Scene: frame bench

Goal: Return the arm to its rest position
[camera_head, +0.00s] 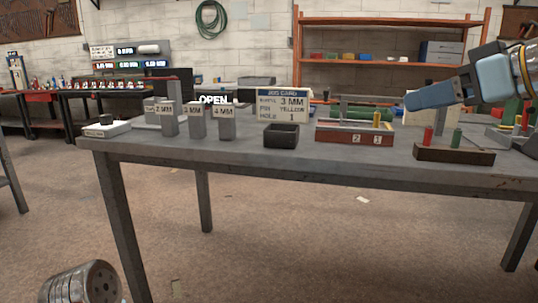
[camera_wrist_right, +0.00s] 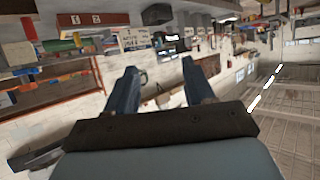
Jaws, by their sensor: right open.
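My right gripper (camera_head: 410,101) reaches in from the right in the head view, raised above the bench's right part and pointing left. In the right wrist view its two blue fingers (camera_wrist_right: 160,72) stand apart with nothing between them, so it is open and empty. The wrist view is tilted and shows the room beyond the fingers. My left gripper is not in view; only a round metal part, apparently of my left arm, shows at the bottom left of the head view.
The grey bench (camera_head: 330,160) carries several labelled grey blocks (camera_head: 197,122), a dark bin (camera_head: 281,136), a job card (camera_head: 282,105), a red numbered fixture (camera_head: 355,136) and a dark tray (camera_head: 454,154) with red and green pegs. An orange shelf (camera_head: 390,57) stands behind. Floor in front is clear.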

